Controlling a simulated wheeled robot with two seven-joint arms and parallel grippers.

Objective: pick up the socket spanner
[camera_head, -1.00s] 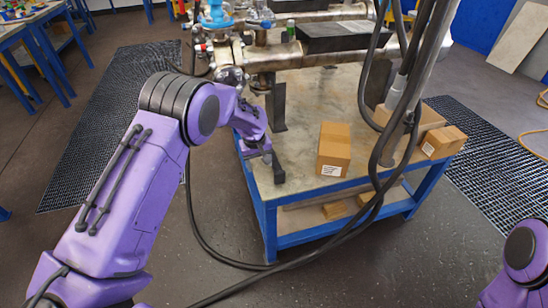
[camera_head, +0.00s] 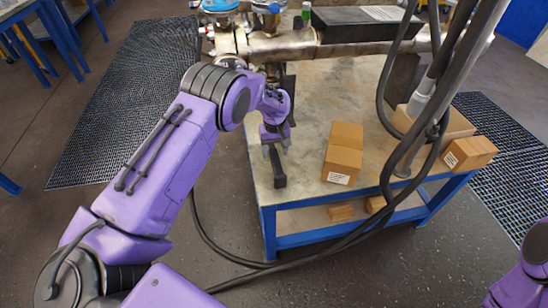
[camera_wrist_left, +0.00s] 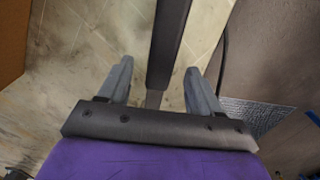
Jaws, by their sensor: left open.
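A dark bar, which looks like the socket spanner (camera_head: 278,172), lies near the left edge of the table top. Its near end shows in the head view, and the rest is hidden behind my gripper. My left gripper (camera_head: 276,142) is over the bar, pointing down. In the left wrist view the bar (camera_wrist_left: 168,45) runs between the two spread grey fingers (camera_wrist_left: 158,72), with a visible space on each side. The left gripper is open and holds nothing. Only part of my right arm shows at the lower right; its gripper is out of view.
The blue-framed table (camera_head: 318,197) carries a cardboard box (camera_head: 343,155) right of the bar and more boxes (camera_head: 468,153) farther right. Metal flanged pipework (camera_head: 282,46) crosses the back. Black cables (camera_head: 388,170) hang in front of the table's right part.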

